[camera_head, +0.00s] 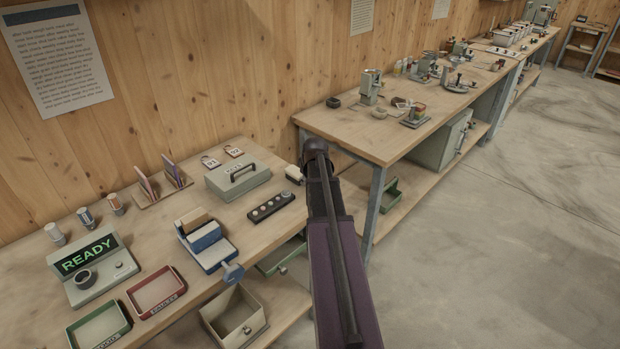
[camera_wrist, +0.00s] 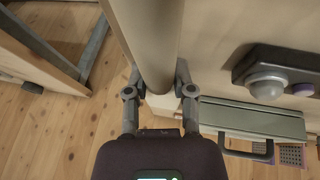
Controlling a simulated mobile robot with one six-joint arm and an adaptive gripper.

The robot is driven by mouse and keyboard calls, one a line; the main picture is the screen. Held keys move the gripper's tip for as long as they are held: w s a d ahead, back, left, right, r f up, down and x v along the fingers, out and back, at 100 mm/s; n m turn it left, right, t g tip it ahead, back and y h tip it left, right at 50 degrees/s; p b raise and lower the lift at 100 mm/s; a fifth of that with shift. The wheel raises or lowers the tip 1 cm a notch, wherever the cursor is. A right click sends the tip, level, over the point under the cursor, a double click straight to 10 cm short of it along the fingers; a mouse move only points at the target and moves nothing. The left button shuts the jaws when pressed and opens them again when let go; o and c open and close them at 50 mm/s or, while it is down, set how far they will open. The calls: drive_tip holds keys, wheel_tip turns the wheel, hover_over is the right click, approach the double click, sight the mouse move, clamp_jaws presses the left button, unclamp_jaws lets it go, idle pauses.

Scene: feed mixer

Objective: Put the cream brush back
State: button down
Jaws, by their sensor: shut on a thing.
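The cream brush shows in the wrist view as a long, smooth cream shaft (camera_wrist: 146,35) between my fingers. My gripper (camera_wrist: 158,78) is shut on it, with one finger on each side. In the head view my arm hides most of the gripper. A small cream end (camera_head: 293,172) shows just left of the arm's tip, over the bench's right end, and looks like part of the brush. I cannot tell whether it touches the bench.
A dark strip with several round knobs (camera_head: 270,207) and a grey box with a handle (camera_head: 238,178) are close on the left. A blue clamp-like device (camera_head: 205,245) stands nearer. A second bench (camera_head: 350,128) lies right, across a gap.

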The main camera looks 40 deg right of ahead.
drive_tip(key=shift+c, duration=2.4)
unclamp_jaws()
drive_tip(key=shift+f, duration=0.1)
drive_tip(key=p+v, duration=1.1)
drive_tip(key=v, duration=0.1)
